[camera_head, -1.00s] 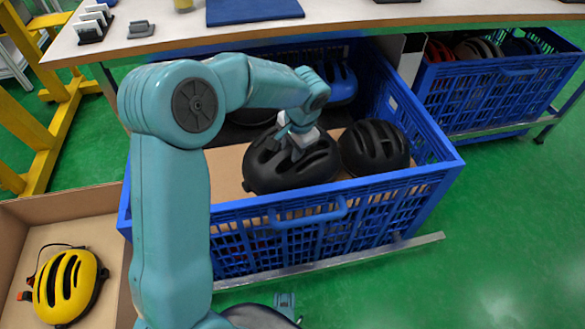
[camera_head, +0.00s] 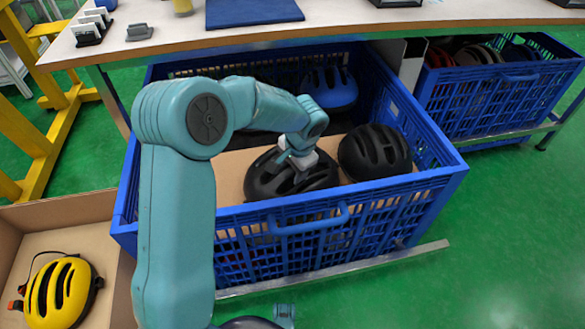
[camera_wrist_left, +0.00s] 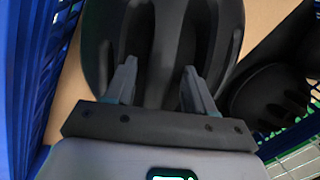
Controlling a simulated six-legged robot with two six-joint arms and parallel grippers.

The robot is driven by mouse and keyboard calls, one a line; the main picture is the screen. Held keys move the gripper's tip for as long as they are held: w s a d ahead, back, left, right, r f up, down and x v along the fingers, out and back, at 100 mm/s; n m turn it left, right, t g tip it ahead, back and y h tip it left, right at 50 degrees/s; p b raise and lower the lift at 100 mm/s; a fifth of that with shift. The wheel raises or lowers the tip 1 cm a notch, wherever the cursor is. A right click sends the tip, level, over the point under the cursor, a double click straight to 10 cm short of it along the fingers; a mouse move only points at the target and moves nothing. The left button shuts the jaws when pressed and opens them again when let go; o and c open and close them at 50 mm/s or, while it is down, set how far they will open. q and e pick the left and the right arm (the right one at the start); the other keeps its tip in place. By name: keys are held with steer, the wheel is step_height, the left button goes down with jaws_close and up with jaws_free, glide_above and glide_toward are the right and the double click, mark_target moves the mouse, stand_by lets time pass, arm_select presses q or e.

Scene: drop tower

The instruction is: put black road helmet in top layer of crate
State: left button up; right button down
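The black road helmet (camera_head: 264,182) is in the blue crate (camera_head: 390,207), low behind its front wall, above the brown cardboard layer (camera_head: 232,172). My left gripper (camera_head: 297,160) is on top of it. In the left wrist view, my left gripper's two fingers (camera_wrist_left: 160,88) stand on either side of a rib of the helmet (camera_wrist_left: 165,30), with their tips at its vents. They look closed on the rib. Whether the helmet's underside touches the cardboard is hidden.
Another black helmet (camera_head: 375,152) sits close at the right, and a blue helmet (camera_head: 331,87) at the back. An open cardboard box with a yellow helmet (camera_head: 58,294) is at lower left. A table (camera_head: 345,20) overhangs the crate's back. A second blue crate (camera_head: 490,102) stands at right.

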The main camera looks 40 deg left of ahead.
arm_select(q)
steer(key=p+v, duration=0.4)
steer(key=v, duration=0.8)
steer(key=shift+r+p, duration=0.15)
steer(key=shift+p, duration=0.25)
